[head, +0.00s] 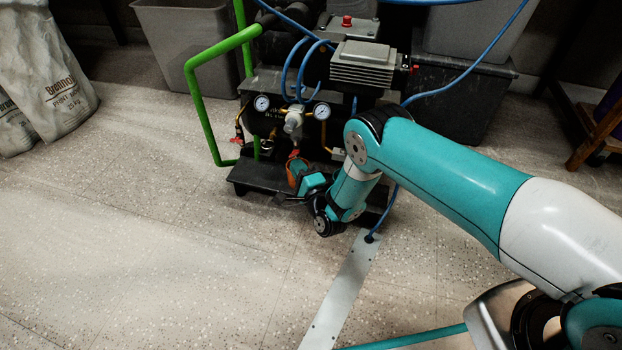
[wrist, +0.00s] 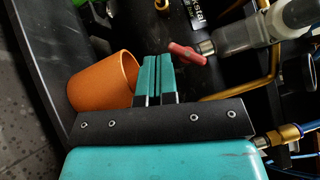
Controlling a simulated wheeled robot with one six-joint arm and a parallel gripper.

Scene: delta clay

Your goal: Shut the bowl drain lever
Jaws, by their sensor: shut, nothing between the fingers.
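The bowl drain lever (wrist: 187,53) is a small red handle at the end of the clear grey filter bowl (wrist: 248,35) in the wrist view. It lies slanted across the bowl's outlet. In the head view the lever is a red spot (head: 294,153) below the regulator. My gripper (wrist: 158,60) is shut and empty, its teal fingers together. The fingertips are just left of the lever's near end; I cannot tell if they touch it.
An orange cup (wrist: 103,86) stands left of the fingers, very close to them. A brass pipe (wrist: 245,85) runs right of the fingers. The compressor has gauges (head: 262,103), blue hoses and a green handle frame (head: 196,105). Open floor lies in front.

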